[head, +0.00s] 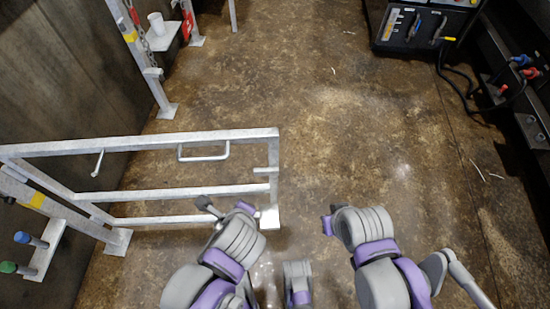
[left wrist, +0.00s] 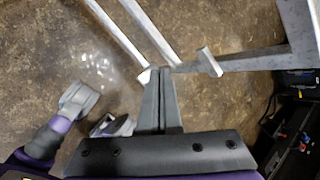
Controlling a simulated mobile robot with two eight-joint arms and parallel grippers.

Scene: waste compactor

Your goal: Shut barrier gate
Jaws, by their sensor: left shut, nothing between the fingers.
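The barrier gate (head: 200,139) is a pale metal frame of several rails, with a U-shaped handle on its top rail. It stands out from the left-hand post (head: 118,240) across the floor, its free end (head: 272,180) in mid-picture. My left gripper (head: 203,202) is shut and empty by the lower rails near that end. In the left wrist view its closed fingers (left wrist: 158,90) point at the corner where gate bars (left wrist: 150,35) meet; whether they touch cannot be told. A short stub (left wrist: 209,62) sticks out from the end bar. My right arm's fingers do not show.
A second post (head: 140,60) with a red chain stands farther along the left wall, with a white cup (head: 157,24) on a shelf beside it. A control box (head: 425,25) with levers and a cable stands at the back right. The floor right of the gate is clear.

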